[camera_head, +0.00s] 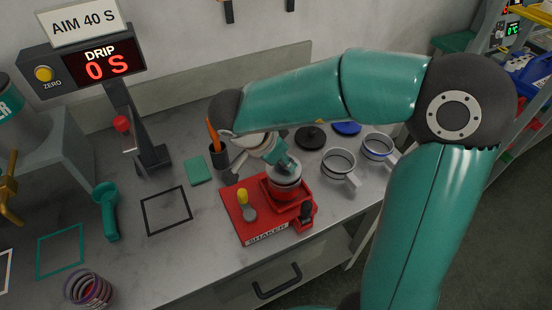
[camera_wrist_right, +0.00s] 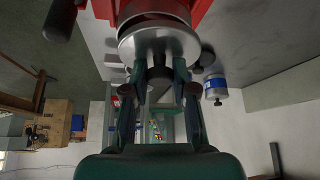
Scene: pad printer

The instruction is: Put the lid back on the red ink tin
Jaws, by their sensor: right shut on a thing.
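A silvery round tin (camera_head: 286,185), which I take to be the red ink tin, stands in the red cradle of the shaker. My right gripper (camera_head: 284,163) reaches down over it from above. My left gripper is not in view.
The red shaker base (camera_head: 247,222) carries a yellow-topped lever (camera_head: 243,197) and a black knob (camera_head: 306,211). A black square outline (camera_head: 166,211) is empty.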

